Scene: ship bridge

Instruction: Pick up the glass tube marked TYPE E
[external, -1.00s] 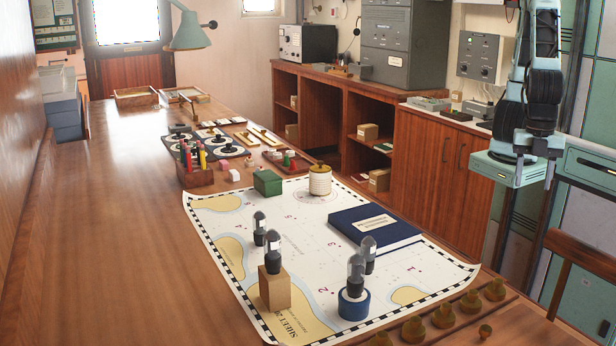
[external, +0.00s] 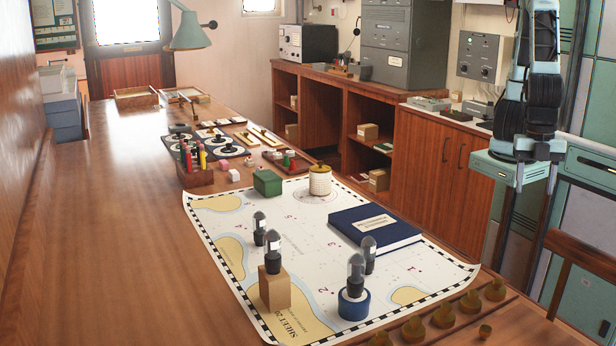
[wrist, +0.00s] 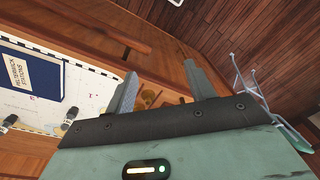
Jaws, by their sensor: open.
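Several dark-based glass tubes stand on the chart in the external view. One tube (external: 259,229) is at the back left. A second (external: 272,250) stands on a wooden block (external: 274,289). A third (external: 369,254) is beside the navy book, and a fourth (external: 355,276) stands in a blue round base (external: 354,305). No marking is legible, so I cannot tell which is TYPE E. Two tubes show at the wrist view's left, one (wrist: 70,118) nearer my gripper (wrist: 160,82). My gripper is open and empty, off to the right, well apart from the tubes.
The chart (external: 305,225) carries a navy book (external: 375,229), a green box (external: 267,182) and a cream jar (external: 320,181). Several brass-coloured knobs (external: 443,316) line the table's near right edge. A wooden chair (external: 580,256) is at the right. The left tabletop (external: 110,230) is clear.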

